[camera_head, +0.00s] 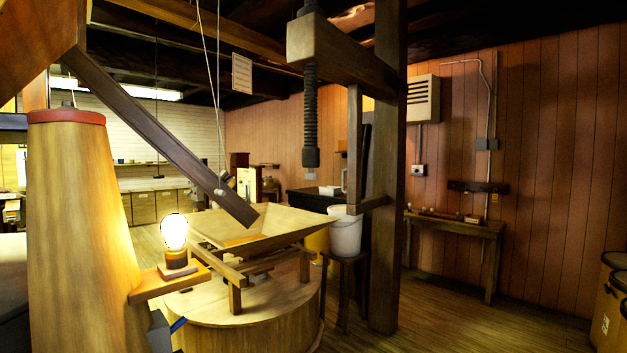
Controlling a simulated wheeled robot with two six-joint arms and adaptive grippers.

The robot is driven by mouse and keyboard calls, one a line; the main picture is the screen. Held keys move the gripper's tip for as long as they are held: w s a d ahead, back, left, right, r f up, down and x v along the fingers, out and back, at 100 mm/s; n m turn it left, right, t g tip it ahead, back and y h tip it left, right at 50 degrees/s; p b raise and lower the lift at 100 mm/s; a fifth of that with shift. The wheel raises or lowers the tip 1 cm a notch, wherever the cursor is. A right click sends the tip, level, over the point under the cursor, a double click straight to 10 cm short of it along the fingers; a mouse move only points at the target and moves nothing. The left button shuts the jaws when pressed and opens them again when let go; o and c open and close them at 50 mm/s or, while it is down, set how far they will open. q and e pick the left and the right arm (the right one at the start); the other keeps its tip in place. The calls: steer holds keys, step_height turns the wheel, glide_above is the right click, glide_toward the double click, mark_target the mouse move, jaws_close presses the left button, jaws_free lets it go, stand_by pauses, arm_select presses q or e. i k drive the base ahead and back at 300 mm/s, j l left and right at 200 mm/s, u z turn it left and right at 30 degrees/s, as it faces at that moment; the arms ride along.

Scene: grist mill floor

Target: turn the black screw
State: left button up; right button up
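The black screw (311,117) is a dark threaded rod hanging upright from a wooden beam (340,55) at the upper middle of the head view. Its lower end is a smooth dark block that hangs free in the air, above and to the right of the wooden hopper (262,230). The beam joins a thick dark wooden post (388,170) on its right. Neither of my grippers shows in the head view.
A lit bulb (174,232) stands on a small wooden bracket at the left. The hopper sits on a round wooden millstone casing (250,318). A white bucket (345,237) stands on a stool beside the post. Open floor (450,322) lies at the right.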

mark_target(311, 152)
steer(key=i+l, duration=0.3)
steer(key=i, duration=0.15)
steer(key=i+l, duration=0.25)
steer(key=i, duration=0.2)
steer(key=i+l, duration=0.3)
steer(key=i, duration=0.15)
steer(key=i+l+z, duration=0.1)
steer(key=i+l, duration=0.15)
steer(key=i, duration=0.2)
steer(key=i+l, duration=0.25)
steer(key=i, duration=0.2)
